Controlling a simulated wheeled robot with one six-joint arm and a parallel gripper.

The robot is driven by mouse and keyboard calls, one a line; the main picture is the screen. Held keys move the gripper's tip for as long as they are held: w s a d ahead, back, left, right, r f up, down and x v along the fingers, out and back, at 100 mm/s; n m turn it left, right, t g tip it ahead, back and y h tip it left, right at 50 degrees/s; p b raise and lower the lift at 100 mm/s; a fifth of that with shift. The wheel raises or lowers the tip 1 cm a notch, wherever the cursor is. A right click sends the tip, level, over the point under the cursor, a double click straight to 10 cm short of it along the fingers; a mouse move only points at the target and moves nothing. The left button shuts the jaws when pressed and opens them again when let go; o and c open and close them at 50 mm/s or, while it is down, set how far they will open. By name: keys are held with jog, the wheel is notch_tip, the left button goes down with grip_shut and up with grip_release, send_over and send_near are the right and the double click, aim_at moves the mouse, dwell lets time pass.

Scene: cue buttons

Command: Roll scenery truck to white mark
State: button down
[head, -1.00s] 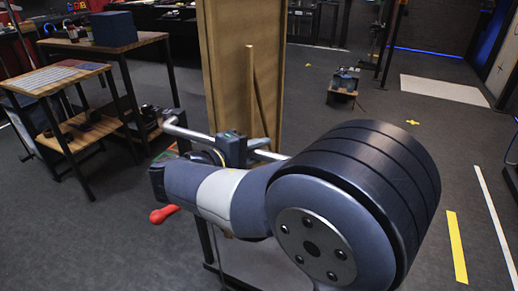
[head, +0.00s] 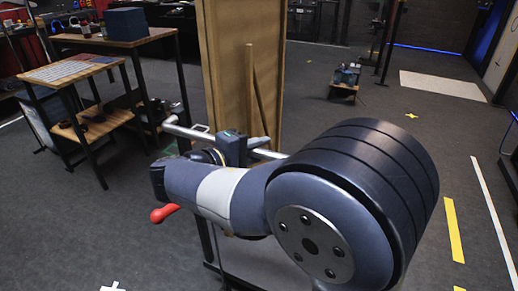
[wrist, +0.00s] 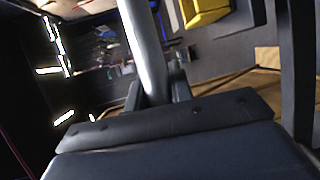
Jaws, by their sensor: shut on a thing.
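The scenery truck (head: 225,80) is a tall, brown wooden flat with a diagonal brace behind it and a silver push bar (head: 186,130) on the near side. My gripper (head: 236,148) is shut on this bar. In the wrist view the silver bar (wrist: 146,50) runs up from between my fingers (wrist: 158,92). A white cross mark (head: 112,287) lies on the floor at the bottom left, cut by the frame edge. My arm hides much of the truck's lower part.
Black-framed tables (head: 75,68) stand at the left, one carrying a dark blue box (head: 126,24). A yellow strip (head: 453,228) and a long white line (head: 492,212) mark the right floor. A small cart (head: 344,82) and a yellow cross (head: 411,115) are farther back.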

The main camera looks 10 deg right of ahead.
jog(key=c, duration=1.3)
grip_release()
jog(key=shift+s+a, duration=0.15)
jog(key=shift+s, duration=0.05)
jog(key=shift+o, duration=0.2)
jog(key=shift+a, duration=0.1)
jog(key=p+v, duration=0.1)
jog(key=v, duration=0.9)
jog(key=shift+s+a, duration=0.2)
jog(key=shift+s, duration=0.05)
jog(key=shift+w+d, duration=0.1)
jog(key=b+x, duration=0.1)
jog(key=x, duration=1)
jog(key=shift+w+r, duration=0.1)
jog(key=shift+w+d, duration=0.25)
jog(key=shift+w, duration=0.15)
